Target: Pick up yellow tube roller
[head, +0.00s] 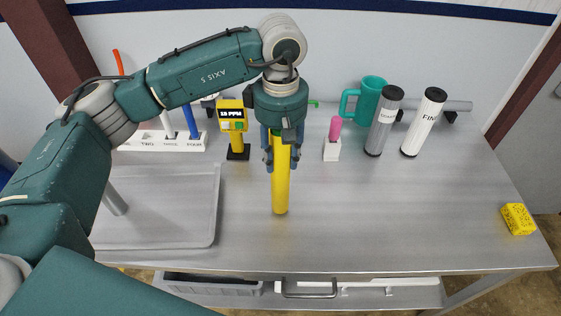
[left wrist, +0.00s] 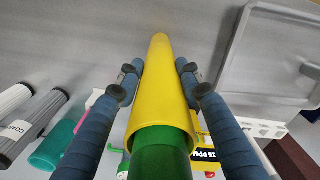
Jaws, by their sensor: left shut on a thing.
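The yellow tube roller (head: 280,190) stands upright over the middle of the steel table, with a green end at its top. My left gripper (head: 281,160) is above it with blue fingers on both sides of its upper part, shut on it. In the left wrist view the yellow tube (left wrist: 161,90) runs between the two fingers of my left gripper (left wrist: 159,80), and its green end (left wrist: 160,160) is nearest the camera. I cannot tell whether the tube's lower end touches the table. My right gripper is not in view.
A grey tray (head: 165,205) lies left on the table (head: 380,220). Behind are a yellow meter (head: 232,120), a pink-topped item in a white holder (head: 332,150), a teal mug (head: 371,100), and grey (head: 384,122) and white (head: 424,122) rollers. A yellow sponge (head: 518,219) lies far right.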

